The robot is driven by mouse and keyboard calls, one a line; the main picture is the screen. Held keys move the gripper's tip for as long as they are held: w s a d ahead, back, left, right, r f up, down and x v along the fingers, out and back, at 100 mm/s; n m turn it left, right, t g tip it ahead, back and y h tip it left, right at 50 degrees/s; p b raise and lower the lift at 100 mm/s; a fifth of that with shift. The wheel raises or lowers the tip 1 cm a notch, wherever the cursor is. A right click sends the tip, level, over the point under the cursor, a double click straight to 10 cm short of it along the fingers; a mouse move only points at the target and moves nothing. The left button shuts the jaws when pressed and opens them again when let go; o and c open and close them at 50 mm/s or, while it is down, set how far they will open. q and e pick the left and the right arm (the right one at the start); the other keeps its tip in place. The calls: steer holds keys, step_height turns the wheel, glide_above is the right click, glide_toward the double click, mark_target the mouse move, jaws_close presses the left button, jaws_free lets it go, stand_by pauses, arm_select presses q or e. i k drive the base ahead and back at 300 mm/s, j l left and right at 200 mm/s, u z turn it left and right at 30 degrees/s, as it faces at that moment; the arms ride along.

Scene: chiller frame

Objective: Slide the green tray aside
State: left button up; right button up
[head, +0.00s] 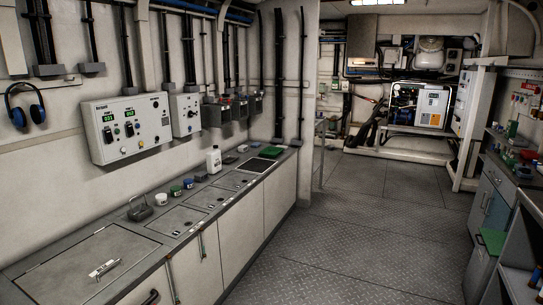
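A small flat green thing (271,153), which looks like a tray, lies near the far end of the long left counter. It is beside a dark square opening or panel in the counter top. Neither of my grippers is in view.
The left counter (90,258) has hatches with handles, and carries a white bottle (214,160), small jars (188,184) and a grey handled item (140,208). Control boxes (128,127) hang above it. The metal floor (345,250) between counter and right-hand cabinets is clear.

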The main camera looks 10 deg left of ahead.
mark_target(273, 152)
steer(key=i, duration=4.25)
